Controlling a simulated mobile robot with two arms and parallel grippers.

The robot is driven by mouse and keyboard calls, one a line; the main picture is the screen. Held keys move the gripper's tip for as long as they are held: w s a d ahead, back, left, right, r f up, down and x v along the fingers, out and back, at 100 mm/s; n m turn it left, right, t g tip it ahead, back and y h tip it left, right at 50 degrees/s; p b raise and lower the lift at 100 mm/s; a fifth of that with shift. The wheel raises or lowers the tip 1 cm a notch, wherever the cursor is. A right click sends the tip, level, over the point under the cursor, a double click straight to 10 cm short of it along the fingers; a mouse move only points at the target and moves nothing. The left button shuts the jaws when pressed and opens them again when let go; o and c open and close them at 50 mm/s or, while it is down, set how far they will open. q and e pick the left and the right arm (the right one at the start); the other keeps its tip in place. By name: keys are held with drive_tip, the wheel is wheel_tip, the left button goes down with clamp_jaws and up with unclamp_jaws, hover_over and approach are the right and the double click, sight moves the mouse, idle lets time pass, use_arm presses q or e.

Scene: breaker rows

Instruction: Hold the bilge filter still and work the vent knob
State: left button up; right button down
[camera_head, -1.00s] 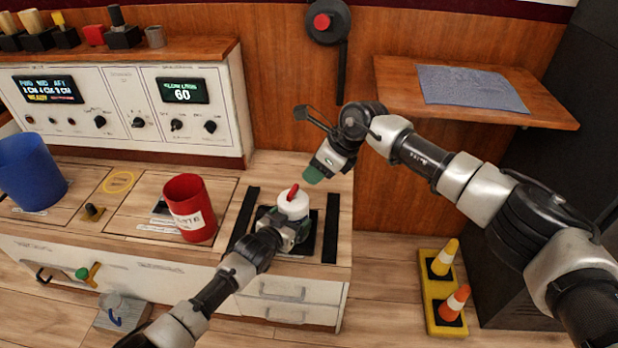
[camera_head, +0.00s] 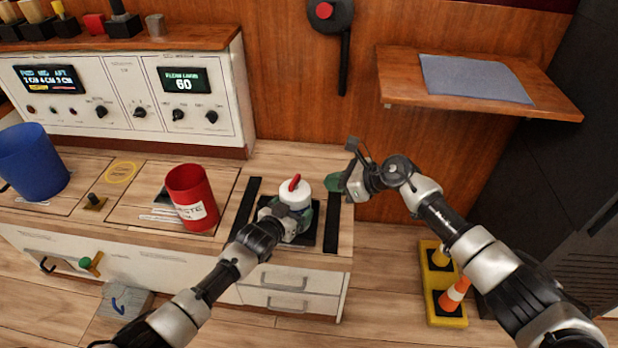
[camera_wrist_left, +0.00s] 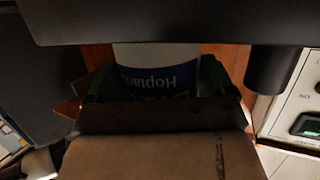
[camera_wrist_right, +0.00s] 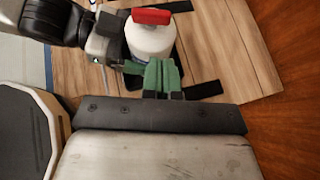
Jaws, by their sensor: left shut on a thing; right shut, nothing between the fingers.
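The bilge filter is a white canister (camera_head: 293,198) with a red vent knob (camera_head: 294,183) on top. It stands upright on a black square base between two black strips on the counter. My left gripper (camera_head: 297,218) is shut on the canister's side. In the left wrist view the canister (camera_wrist_left: 155,58) with its blue label sits between the green fingers. My right gripper (camera_head: 334,183) is shut and empty, to the right of the canister and apart from it. In the right wrist view the green fingertips (camera_wrist_right: 162,76) are together, and the red knob (camera_wrist_right: 151,16) shows beyond them.
A red waste bin (camera_head: 190,190) stands left of the filter, and a blue bin (camera_head: 33,165) farther left. A wooden shelf (camera_head: 540,108) juts out at right above the right arm. A control panel (camera_head: 130,108) stands behind. Yellow blocks with cones (camera_head: 445,300) are on the floor.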

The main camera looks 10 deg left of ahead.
sight(299, 179)
drive_tip(key=a, duration=0.2)
drive_tip(key=w+a+f, duration=0.1)
drive_tip(key=a, duration=0.3)
drive_tip(key=shift+w+a+f, duration=0.1)
drive_tip(key=shift+w+f, duration=0.1)
drive_tip(key=shift+w, duration=0.2)
drive_tip(key=shift+w+a+r, duration=0.1)
drive_tip(key=shift+w+a, duration=0.7)
drive_tip(key=shift+a, duration=0.3)
idle(1.0)
